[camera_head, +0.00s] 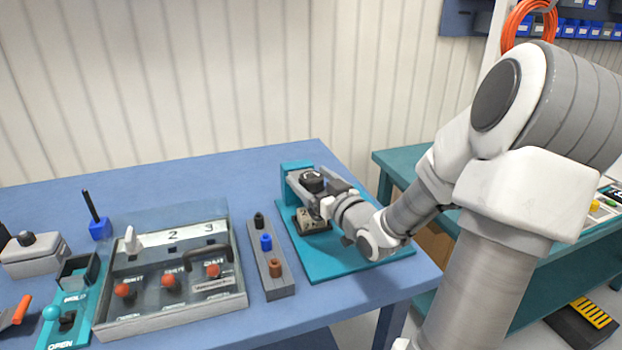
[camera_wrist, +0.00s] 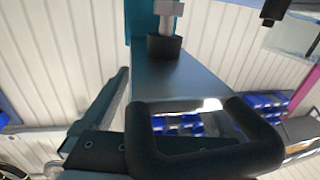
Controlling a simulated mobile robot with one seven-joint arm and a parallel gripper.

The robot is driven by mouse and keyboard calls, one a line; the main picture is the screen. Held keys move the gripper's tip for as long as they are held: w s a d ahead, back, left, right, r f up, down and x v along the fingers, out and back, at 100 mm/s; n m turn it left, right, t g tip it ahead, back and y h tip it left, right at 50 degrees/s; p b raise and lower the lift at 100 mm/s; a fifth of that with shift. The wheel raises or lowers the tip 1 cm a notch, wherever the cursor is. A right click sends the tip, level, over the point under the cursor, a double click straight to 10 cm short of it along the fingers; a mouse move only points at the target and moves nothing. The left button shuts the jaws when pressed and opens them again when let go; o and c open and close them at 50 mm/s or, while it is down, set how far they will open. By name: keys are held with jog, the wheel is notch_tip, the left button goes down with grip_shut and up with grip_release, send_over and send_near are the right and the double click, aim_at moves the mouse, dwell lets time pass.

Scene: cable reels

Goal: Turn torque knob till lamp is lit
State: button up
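My gripper (camera_head: 322,192) is over the teal fixture (camera_head: 345,265) at the right end of the blue table. Its fingers are small and partly hidden, so I cannot tell whether they are open or shut. A round dark part (camera_head: 312,179) sits at the gripper's end; I cannot tell whether it is the torque knob. Below it is a beige block (camera_head: 308,222) with a dark figure on it. In the wrist view a black rounded loop (camera_wrist: 205,150) fills the lower middle, below a grey bolt (camera_wrist: 167,15) with a black collar (camera_wrist: 164,46). I cannot make out a lit lamp.
A grey strip (camera_head: 280,288) with black, blue and brown pegs stands left of the fixture. Further left is a clear-covered panel (camera_head: 170,318) with red knobs. A teal hold/open lever unit (camera_head: 68,325) is beside it.

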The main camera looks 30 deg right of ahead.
jog(key=c, duration=1.2)
jog(key=shift+f+m+h+b, duration=0.1)
jog(key=shift+m+h+b, duration=0.3)
jog(key=shift+h+b, duration=0.15)
jog(key=shift+a+f+m+g+h+b, duration=0.1)
jog(key=shift+m+g+h+b, duration=0.2)
jog(key=shift+m+h+b, duration=0.8)
jog(key=m+g+h+b, duration=0.1)
jog(key=h+b, duration=0.2)
jog(key=m+g+h+b, duration=0.1)
jog(key=m+h+b, duration=0.1)
jog(key=h+b, duration=0.1)
jog(key=shift+w+g, duration=0.1)
jog(key=shift+g, duration=0.2)
jog(key=shift+m+g+h+b, duration=0.85)
jog(key=shift+m+g+h, duration=0.25)
jog(key=shift+m+h, duration=0.25)
jog(key=shift+r+m+g+h, duration=0.2)
jog(key=shift+m+g+h, duration=0.6)
jog(key=shift+g, duration=0.2)
jog(key=shift+m+g, duration=0.25)
jog(key=shift+g, duration=0.15)
